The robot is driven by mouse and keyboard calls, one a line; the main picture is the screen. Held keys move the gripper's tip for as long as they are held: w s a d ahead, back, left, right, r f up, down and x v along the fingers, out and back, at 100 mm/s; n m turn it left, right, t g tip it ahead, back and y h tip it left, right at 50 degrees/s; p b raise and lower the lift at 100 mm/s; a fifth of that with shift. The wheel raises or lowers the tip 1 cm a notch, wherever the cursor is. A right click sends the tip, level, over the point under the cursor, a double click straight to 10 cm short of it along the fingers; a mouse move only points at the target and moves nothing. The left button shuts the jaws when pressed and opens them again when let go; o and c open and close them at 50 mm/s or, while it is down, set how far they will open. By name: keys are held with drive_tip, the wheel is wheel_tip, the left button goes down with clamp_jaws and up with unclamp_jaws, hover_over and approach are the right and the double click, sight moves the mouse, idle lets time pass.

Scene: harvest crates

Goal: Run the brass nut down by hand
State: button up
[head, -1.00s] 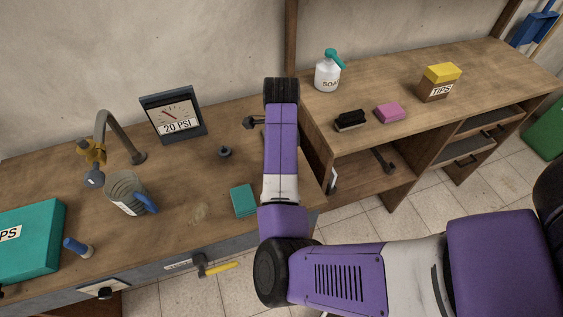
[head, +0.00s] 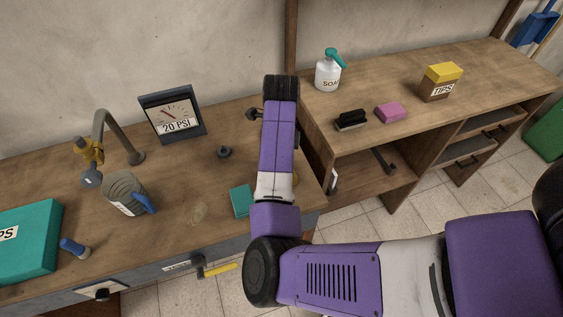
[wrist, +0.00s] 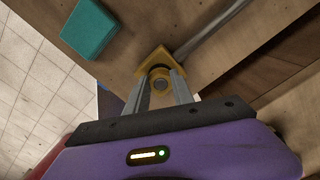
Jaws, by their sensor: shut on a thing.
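In the wrist view my gripper (wrist: 160,90) is shut on a brass-yellow piece, which I take to be the brass nut (wrist: 153,62). The piece shows between and beyond the two grey fingers, with a dark ring and a round grey end at its middle. A grey rod or pipe (wrist: 210,30) runs from it toward the upper right. I cannot tell how far the nut sits on any thread. In the head view my arm hides the gripper; a small brass-coloured bit (head: 296,178) shows just right of the arm.
A teal block (head: 241,201) lies just left of my arm. A shelf unit (head: 372,170) stands right of the bench.

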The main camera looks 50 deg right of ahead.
drive_tip(key=o, duration=0.7)
drive_tip(key=shift+o, duration=0.2)
drive_tip(key=shift+s+r+n+p, duration=0.1)
drive_tip(key=shift+r+n+p, duration=0.05)
drive_tip(key=shift+n+p, duration=0.55)
drive_tip(key=shift+n+p, duration=0.3)
drive_tip(key=shift+n, duration=0.1)
drive_tip(key=shift+a+n, duration=0.1)
drive_tip(key=shift+n, duration=0.5)
drive_tip(key=shift+n, duration=0.9)
